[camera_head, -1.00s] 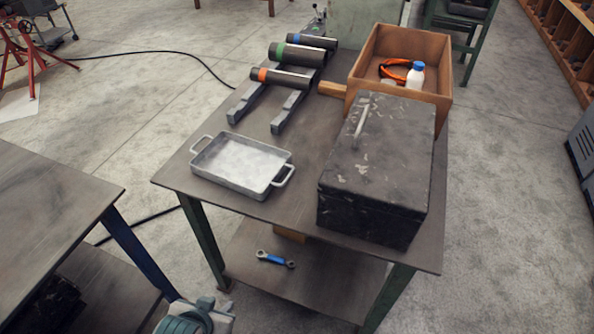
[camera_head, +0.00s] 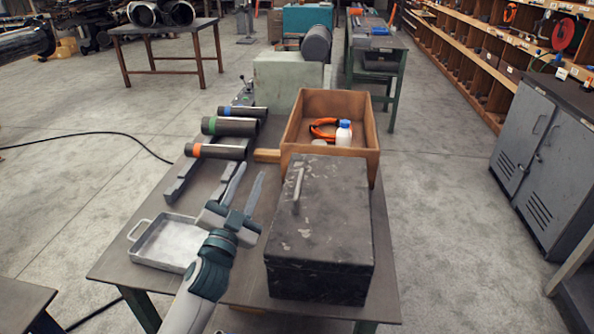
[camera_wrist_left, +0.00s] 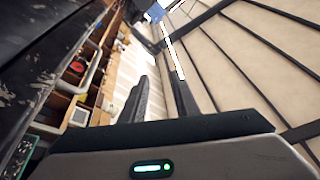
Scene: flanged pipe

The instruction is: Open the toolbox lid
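The black toolbox (camera_head: 325,240) stands on the right part of the workbench, its scuffed lid shut, with a pale handle (camera_head: 298,190) along the lid's left side. My left gripper (camera_head: 246,188) is left of the toolbox in the head view, apart from the handle. Its two fingers are spread and nothing is between them. In the left wrist view the fingers (camera_wrist_left: 160,98) show with a gap, and the dark toolbox surface with its handle (camera_wrist_left: 92,70) lies at the left. My right gripper is in neither view.
A metal tray (camera_head: 165,243) lies left of the gripper on the workbench (camera_head: 112,262). Several dark pipes with coloured bands (camera_head: 216,152) rest on rails behind it. A wooden crate (camera_head: 372,152) with a white bottle (camera_head: 343,133) stands right behind the toolbox.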

